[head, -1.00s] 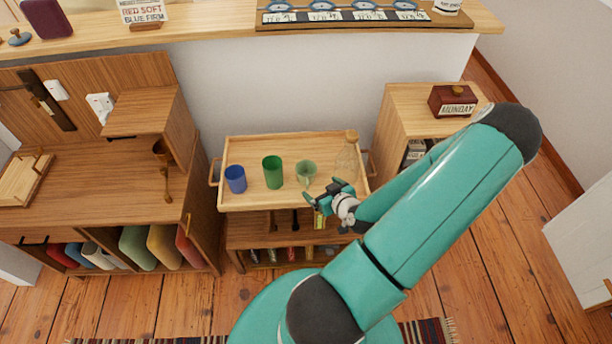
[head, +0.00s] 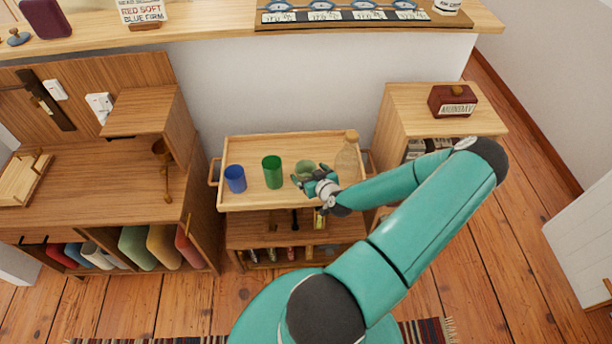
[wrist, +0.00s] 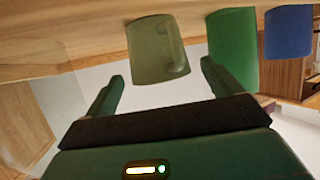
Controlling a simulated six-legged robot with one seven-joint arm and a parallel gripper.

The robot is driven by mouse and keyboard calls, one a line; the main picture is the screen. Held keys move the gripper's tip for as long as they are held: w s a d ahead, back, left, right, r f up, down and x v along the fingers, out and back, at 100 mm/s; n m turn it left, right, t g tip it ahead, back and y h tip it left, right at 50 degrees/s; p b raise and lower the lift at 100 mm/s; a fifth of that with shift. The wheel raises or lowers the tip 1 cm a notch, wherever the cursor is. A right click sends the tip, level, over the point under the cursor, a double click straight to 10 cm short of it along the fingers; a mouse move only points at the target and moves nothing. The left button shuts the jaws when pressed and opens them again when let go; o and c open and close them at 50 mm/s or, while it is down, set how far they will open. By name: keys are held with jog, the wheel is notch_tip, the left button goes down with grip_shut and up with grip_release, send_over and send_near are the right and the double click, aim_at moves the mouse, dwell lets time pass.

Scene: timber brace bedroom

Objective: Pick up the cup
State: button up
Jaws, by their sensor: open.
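The cup (head: 305,165) is translucent pale green and stands on the wooden tray table, partly hidden by my gripper (head: 310,176) in the head view. In the wrist view the cup (wrist: 157,50) looks upside down, with its handle at the right side. My gripper (wrist: 161,74) is open there, one finger to each side of the cup's outline. The cup appears just beyond the fingertips; I cannot tell whether either finger touches it. Nothing is held.
A green tumbler (head: 272,172) stands left of the cup, with a blue tumbler (head: 235,179) farther left. A clear bottle (head: 348,158) with a cork-coloured top stands close on the right. The tray table (head: 245,200) has a raised rim.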

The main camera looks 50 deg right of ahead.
jog(key=x, duration=0.2)
jog(key=shift+w+d+f, duration=0.15)
jog(key=shift+w+f, duration=0.05)
jog(key=shift+w, duration=0.1)
jog(key=c, duration=1.2)
jog(key=shift+o, duration=0.2)
jog(key=shift+r, duration=0.1)
